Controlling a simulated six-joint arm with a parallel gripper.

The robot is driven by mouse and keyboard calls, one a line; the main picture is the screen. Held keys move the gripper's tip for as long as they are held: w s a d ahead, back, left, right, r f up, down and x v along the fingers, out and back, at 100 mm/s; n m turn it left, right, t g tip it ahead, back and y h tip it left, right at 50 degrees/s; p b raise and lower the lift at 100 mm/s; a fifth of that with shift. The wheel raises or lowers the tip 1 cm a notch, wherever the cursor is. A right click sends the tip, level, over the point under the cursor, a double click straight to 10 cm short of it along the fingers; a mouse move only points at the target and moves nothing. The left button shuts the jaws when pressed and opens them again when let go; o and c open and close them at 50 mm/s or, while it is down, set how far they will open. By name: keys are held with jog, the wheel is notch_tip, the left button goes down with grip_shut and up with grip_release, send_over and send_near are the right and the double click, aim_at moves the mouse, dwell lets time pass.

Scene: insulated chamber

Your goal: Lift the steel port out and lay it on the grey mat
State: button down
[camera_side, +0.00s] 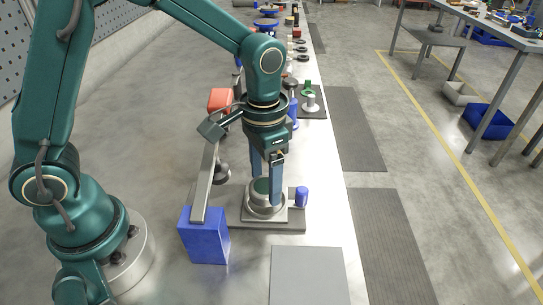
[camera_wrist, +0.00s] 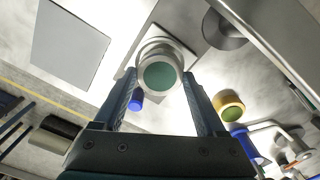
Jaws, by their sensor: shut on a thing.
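The steel port (camera_side: 264,208) is a round metal ring with a green disc in its top, upright at the grey base plate in the side view. It also shows in the wrist view (camera_wrist: 160,50). My gripper (camera_side: 266,190) points straight down with its two blue fingers on either side of the port, shut on it. In the wrist view my gripper (camera_wrist: 160,77) has one fingertip at each side of the ring. I cannot tell whether the port is clear of its seat. The grey mat (camera_side: 307,276) lies bare in front of the plate; it also shows in the wrist view (camera_wrist: 70,45).
A small blue cylinder (camera_side: 301,196) stands close to the right of the port. A blue block (camera_side: 203,236) and a sloping steel bar (camera_side: 205,180) stand to the left. A red box (camera_side: 220,99) and several other parts are behind. The space above the mat is free.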

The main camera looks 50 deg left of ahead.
jog(key=shift+r, duration=1.35)
jog(key=shift+s+r+m, duration=0.15)
jog(key=shift+s+m, duration=0.05)
jog(key=shift+m, duration=0.5)
jog(key=shift+d+r+m, duration=0.15)
jog(key=shift+r+m, duration=0.2)
jog(key=shift+m, duration=0.35)
jog(key=d+r+m, duration=0.4)
jog(key=m, duration=0.2)
send_over(309, 277)
jog(key=f, duration=0.6)
jog(key=shift+a+f, duration=0.3)
jog(key=shift+f, duration=0.1)
jog(key=shift+d+f, duration=0.15)
jog(key=shift+d, duration=0.1)
jog(key=shift+f, duration=2)
